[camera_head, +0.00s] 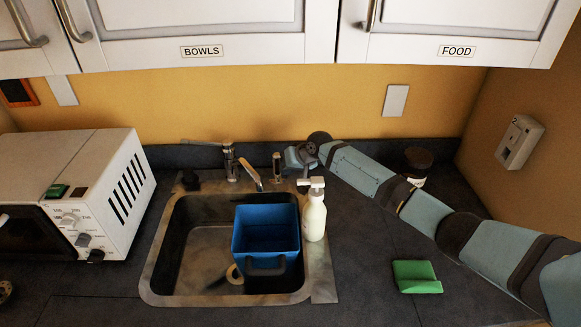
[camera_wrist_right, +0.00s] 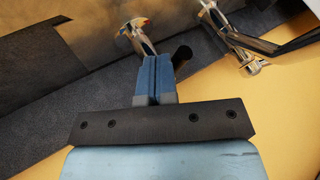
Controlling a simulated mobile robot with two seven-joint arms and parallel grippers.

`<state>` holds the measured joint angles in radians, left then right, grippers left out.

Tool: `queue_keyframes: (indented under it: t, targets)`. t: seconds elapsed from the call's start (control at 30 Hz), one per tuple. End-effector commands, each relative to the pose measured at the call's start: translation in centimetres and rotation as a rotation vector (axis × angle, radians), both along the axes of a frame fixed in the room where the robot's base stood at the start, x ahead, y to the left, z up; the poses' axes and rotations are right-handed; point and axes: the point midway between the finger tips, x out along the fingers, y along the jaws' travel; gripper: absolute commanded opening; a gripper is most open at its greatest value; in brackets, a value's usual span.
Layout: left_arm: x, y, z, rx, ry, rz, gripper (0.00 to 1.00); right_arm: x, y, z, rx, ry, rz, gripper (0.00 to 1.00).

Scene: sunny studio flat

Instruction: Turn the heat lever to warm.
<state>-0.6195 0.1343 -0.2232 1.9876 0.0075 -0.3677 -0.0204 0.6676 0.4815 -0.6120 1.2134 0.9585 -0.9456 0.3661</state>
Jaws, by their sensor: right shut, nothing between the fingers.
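The chrome tap (camera_head: 246,168) stands behind the sink. A slim upright fitting with a dark top (camera_head: 277,165) stands to its right; I cannot tell for sure which part is the heat lever. My right gripper (camera_head: 292,158) is shut and empty just right of that fitting, near the wall. In the right wrist view its blue fingers (camera_wrist_right: 155,72) are pressed together. A chrome fitting with a small reddish mark (camera_wrist_right: 138,36) shows just beyond the tips; contact cannot be told. Another chrome fitting (camera_wrist_right: 236,45) shows to the right. My left gripper is not in view.
A blue tub (camera_head: 266,240) stands in the sink (camera_head: 160,270), with a white pump bottle (camera_head: 314,212) at its right. A green sponge (camera_head: 416,277) and dark jar (camera_head: 417,162) are on the right counter. A white microwave (camera_head: 120,170) stands left. Cupboards hang above.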

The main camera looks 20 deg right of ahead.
Motion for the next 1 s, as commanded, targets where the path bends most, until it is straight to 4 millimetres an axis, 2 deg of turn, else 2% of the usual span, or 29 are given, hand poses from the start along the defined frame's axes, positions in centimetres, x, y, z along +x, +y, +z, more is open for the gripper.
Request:
queue_keyframes:
  t: [0.37, 1.0]
  targets:
    - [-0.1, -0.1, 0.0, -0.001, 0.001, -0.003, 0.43, 0.0, 0.0, -0.1, 0.0, 0.0, 0.0, 0.0]
    - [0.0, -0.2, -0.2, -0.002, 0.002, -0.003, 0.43, 0.7, -1.5, -0.1, 0.0, 0.002, -0.001, 0.0]
